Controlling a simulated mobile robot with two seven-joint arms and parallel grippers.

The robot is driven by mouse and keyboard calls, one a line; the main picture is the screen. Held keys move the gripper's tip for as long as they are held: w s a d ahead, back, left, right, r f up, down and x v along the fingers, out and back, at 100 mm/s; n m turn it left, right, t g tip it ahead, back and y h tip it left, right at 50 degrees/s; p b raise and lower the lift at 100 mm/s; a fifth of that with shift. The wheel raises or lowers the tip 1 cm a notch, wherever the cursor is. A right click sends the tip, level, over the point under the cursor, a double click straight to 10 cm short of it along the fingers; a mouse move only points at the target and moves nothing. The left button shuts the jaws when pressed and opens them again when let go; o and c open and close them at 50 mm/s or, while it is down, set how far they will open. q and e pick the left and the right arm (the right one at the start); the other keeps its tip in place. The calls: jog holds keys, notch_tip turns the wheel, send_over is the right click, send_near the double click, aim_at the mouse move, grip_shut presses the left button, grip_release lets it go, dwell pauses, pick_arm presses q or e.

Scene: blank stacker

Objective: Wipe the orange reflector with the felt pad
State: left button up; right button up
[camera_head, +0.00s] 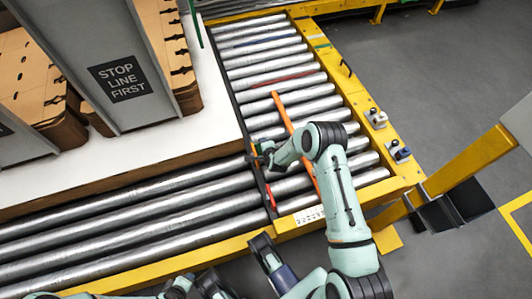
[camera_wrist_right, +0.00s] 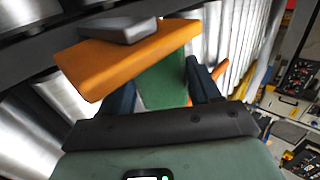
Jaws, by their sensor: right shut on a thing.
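In the right wrist view an orange block (camera_wrist_right: 130,65), which looks like the reflector, has a grey piece (camera_wrist_right: 120,29) on top. It lies beside a dark rail. My right gripper (camera_wrist_right: 160,85) is shut on a green piece (camera_wrist_right: 163,75), which looks like the felt pad. The orange block covers part of the green piece; I cannot tell whether they touch. In the head view my right gripper (camera_head: 262,152) is over the dark rail at the conveyor's inner corner, and the block is too small to make out. Dark parts at the bottom edge may be my left gripper (camera_head: 238,264); its jaws are unclear.
A long orange bar (camera_head: 295,140) lies across the rollers (camera_head: 275,62) near my right arm. A white surface (camera_head: 215,105) carries cardboard boxes (camera_head: 38,95) and a grey panel with a sign (camera_head: 119,79). A yellow frame (camera_head: 345,75) edges the conveyor. Grey floor lies right.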

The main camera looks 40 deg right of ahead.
jog(key=shift+s+a+f+p, duration=0.2)
jog(key=shift+s+a+p, duration=0.05)
jog(key=shift+s+p, duration=0.4)
jog(key=shift+s+a+f+p, duration=0.15)
jog(key=shift+s+a+p, duration=0.35)
jog(key=shift+s+p, duration=0.15)
jog(key=shift+s+a+p, duration=0.25)
jog(key=shift+s+p, duration=0.35)
jog(key=shift+s, duration=0.45)
jog(key=shift+s+a, duration=0.15)
jog(key=shift+s, duration=0.55)
jog(key=shift+w+f, duration=0.1)
